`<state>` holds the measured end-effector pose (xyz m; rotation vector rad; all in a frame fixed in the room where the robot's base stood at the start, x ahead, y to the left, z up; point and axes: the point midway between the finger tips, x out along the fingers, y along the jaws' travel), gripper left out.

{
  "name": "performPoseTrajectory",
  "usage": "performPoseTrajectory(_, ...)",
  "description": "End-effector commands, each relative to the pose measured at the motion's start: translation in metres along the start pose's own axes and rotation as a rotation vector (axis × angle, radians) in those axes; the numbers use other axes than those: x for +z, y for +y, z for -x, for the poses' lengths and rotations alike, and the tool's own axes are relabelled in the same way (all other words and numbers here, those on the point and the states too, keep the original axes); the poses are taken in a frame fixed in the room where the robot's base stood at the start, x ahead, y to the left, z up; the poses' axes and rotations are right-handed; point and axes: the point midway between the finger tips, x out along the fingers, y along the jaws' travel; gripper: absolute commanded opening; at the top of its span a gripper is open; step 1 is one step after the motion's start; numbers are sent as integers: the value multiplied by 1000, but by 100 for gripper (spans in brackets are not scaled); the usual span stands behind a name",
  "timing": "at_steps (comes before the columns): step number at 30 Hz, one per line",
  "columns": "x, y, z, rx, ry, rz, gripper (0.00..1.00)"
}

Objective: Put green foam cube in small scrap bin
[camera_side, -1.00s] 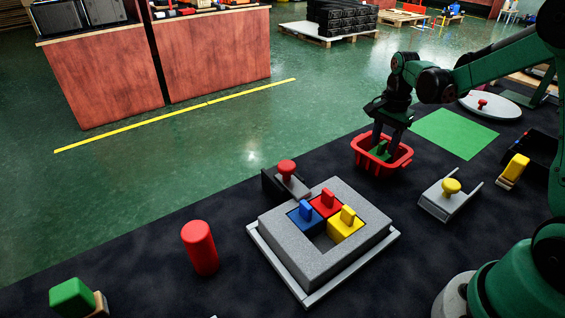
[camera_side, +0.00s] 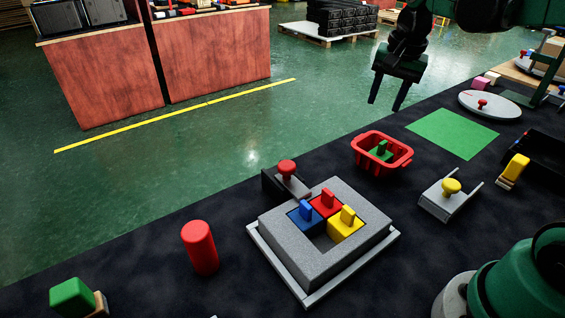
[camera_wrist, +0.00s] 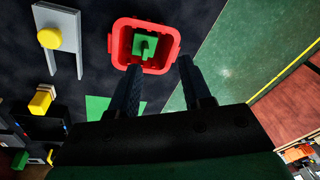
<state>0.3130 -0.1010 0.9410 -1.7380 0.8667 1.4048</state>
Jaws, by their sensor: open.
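A green block (camera_side: 72,297) sits at the lower left of the side view, against a tan piece; its top is rounded. A small red basket-like bin (camera_side: 404,161) stands on the dark mat, and shows in the wrist view (camera_wrist: 115,45). A green piece with an upright grip (camera_side: 381,150) lies inside it, also in the wrist view (camera_wrist: 145,46). I cannot tell which green thing is the foam cube. My gripper (camera_side: 386,104) is open and empty, fingers down, well above the bin. In the wrist view its fingers (camera_wrist: 158,72) point towards the bin.
A grey tray (camera_side: 330,268) with blue, red and yellow grip pieces stands mid-mat. A red cylinder (camera_side: 200,248), a red-knobbed block (camera_side: 287,178) and a yellow-knobbed holder (camera_side: 449,197) stand around it. A flat green square (camera_side: 452,133) lies behind the bin.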

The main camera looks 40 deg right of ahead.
Motion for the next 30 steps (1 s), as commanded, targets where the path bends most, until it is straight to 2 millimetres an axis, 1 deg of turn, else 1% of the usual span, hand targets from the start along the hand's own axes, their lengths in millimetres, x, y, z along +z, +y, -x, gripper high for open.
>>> performPoseTrajectory(1, 21, -2, 1, -43, 36, 136, 43)
performPoseTrajectory(3, 45, -4, 1, -104, 98, 334, 43)
performPoseTrajectory(6, 75, -4, -4, -178, 190, 592, 43)
performPoseTrajectory(9, 98, -2, -11, -231, 272, 793, 43)
performPoseTrajectory(12, 112, 0, -17, -264, 333, 926, 43)
performPoseTrajectory(15, 118, 0, -20, -279, 365, 993, 43)
performPoseTrajectory(17, 120, 0, -20, -282, 373, 1007, 43)
performPoseTrajectory(30, 119, 1, -20, -281, 373, 1007, 43)
